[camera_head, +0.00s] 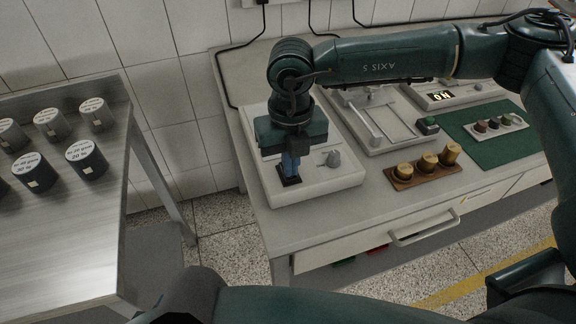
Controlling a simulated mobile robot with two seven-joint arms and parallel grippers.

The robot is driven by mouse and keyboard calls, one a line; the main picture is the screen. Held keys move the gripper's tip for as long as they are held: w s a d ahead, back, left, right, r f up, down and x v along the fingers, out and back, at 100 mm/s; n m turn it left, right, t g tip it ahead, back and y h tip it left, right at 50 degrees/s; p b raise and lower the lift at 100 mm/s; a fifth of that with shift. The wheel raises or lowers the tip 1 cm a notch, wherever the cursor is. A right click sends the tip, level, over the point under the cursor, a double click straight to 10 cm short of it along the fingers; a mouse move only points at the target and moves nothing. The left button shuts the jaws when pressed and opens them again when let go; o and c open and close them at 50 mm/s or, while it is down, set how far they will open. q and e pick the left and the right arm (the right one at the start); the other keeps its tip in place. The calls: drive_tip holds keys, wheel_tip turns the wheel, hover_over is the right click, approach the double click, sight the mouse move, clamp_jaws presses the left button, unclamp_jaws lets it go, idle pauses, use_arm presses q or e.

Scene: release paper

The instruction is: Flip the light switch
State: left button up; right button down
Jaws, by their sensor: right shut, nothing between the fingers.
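A light grey box (335,190) stands on the left part of the bench, with a grey knob (332,158) on its top. A small black switch (290,182) is set in the box near its front left. My right gripper (290,172) points down over the switch, its blue fingers shut and empty. The fingertips are at or just above the switch and partly hide it, so I cannot tell whether they touch or which way the switch is set. My left gripper does not show.
A wooden block with brass weights (424,165) stands to the right on the bench (300,225). A metal table (60,240) with several labelled cylinders is on the left.

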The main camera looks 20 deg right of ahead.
drive_tip(key=shift+r+p, duration=1.3)
drive_tip(key=shift+r, duration=2)
